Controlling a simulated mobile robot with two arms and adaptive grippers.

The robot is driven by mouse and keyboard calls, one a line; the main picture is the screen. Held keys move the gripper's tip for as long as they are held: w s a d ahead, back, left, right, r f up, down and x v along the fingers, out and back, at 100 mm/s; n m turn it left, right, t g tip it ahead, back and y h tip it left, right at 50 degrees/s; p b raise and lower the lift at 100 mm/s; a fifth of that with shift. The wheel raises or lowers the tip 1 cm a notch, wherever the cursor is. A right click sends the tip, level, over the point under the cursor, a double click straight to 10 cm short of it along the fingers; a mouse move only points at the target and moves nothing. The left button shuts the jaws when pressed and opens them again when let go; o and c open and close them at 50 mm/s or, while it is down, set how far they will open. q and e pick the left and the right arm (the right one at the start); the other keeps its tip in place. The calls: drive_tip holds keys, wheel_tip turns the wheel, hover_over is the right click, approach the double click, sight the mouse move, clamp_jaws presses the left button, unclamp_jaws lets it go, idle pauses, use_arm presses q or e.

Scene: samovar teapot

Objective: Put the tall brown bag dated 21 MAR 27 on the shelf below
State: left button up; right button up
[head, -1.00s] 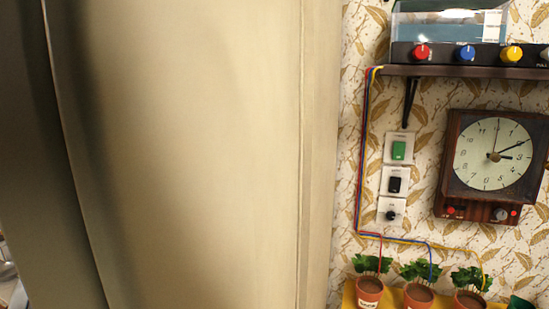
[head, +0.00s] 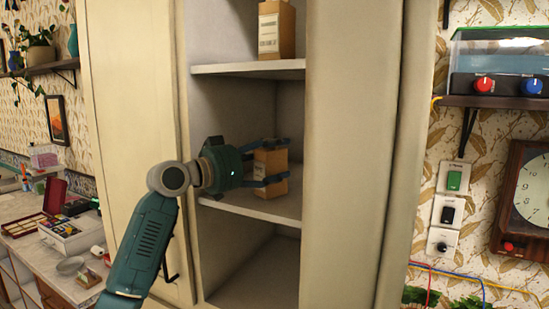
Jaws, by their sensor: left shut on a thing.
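A tall brown bag (head: 269,162) with a pale label stands upright on or just above the middle shelf (head: 262,206) of the open cabinet. My left gripper (head: 280,161) reaches in from the left and is shut on this bag, with a finger across its upper part and one across its lower part. Another tall brown bag (head: 283,30) with a white label stands on the upper shelf (head: 245,69). The dates on both labels are too small to read. My right gripper is not in view.
The lower compartment (head: 255,280) looks empty. Cream cabinet panels (head: 350,150) flank the opening. At the left is a counter with boxes (head: 75,230) and small dishes. At the right are switches (head: 449,210), a clock (head: 530,200) and a shelf with knobs (head: 484,86).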

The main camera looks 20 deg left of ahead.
use_arm(q)
drive_tip(key=shift+d+f, duration=0.1)
drive_tip(key=shift+f, duration=0.1)
drive_tip(key=o, duration=1.2)
drive_tip(key=shift+o, duration=0.3)
drive_tip(key=shift+r, duration=0.2)
drive_tip(key=shift+s+a, duration=0.15)
drive_tip(key=shift+a, duration=0.05)
drive_tip(key=b+v, duration=0.5)
drive_tip(key=v, duration=0.6)
drive_tip(key=shift+s, duration=0.3)
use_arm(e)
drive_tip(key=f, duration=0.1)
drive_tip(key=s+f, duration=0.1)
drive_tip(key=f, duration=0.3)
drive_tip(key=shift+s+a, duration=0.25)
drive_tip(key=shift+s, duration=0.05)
